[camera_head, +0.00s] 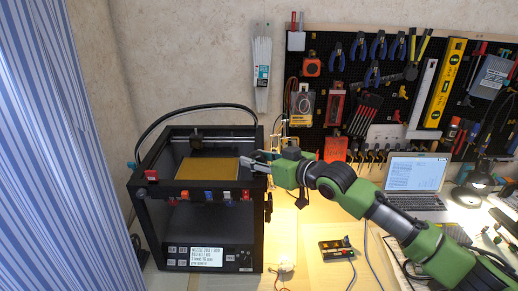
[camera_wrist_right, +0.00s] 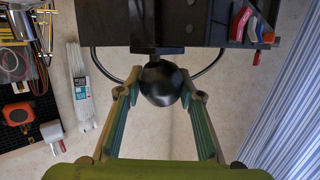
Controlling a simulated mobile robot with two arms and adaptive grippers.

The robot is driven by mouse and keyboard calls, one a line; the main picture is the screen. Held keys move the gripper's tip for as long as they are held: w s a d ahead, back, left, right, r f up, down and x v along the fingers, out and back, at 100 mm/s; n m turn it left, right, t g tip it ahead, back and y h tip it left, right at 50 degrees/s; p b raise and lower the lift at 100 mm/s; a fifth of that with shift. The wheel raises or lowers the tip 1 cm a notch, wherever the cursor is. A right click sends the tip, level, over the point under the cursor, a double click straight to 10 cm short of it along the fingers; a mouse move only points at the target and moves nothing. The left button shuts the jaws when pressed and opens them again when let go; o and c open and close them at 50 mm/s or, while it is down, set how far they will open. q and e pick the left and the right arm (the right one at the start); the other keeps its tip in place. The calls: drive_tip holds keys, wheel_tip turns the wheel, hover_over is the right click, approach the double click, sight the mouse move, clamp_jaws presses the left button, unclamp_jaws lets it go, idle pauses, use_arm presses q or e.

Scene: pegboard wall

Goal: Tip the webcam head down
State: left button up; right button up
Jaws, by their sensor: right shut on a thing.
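My right gripper (camera_head: 252,164) reaches in from the right to the top right side of the black printer. In the right wrist view its two green fingers (camera_wrist_right: 160,80) are closed on opposite sides of a dark rounded part, which I take to be the webcam head (camera_wrist_right: 161,88). A short dark neck joins this head to a black frame (camera_wrist_right: 230,30) behind it. The lens and exact tilt cannot be made out. In the head view the gripper hides the held part. My left gripper is not in view.
The printer (camera_head: 154,237) has a gold bed (camera_head: 207,169) and coloured clips on its front edge. A black cable arches over it. A tool pegboard (camera_head: 340,90), a laptop (camera_head: 415,173) and a small electronics box (camera_head: 336,249) are to the right. A striped curtain (camera_head: 55,150) hangs left.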

drive_tip(key=shift+a+n+g+h+p, duration=0.2)
drive_tip(key=shift+n+g+h+p, duration=0.15)
drive_tip(key=shift+h+p, duration=0.4)
use_arm(q)
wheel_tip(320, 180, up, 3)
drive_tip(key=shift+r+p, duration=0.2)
drive_tip(key=shift+p, duration=0.25)
use_arm(e)
drive_tip(key=shift+f+n, duration=0.15)
drive_tip(key=shift+n, duration=0.1)
drive_tip(key=o, duration=1.1)
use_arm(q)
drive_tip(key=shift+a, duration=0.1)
use_arm(e)
drive_tip(key=v, duration=1.2)
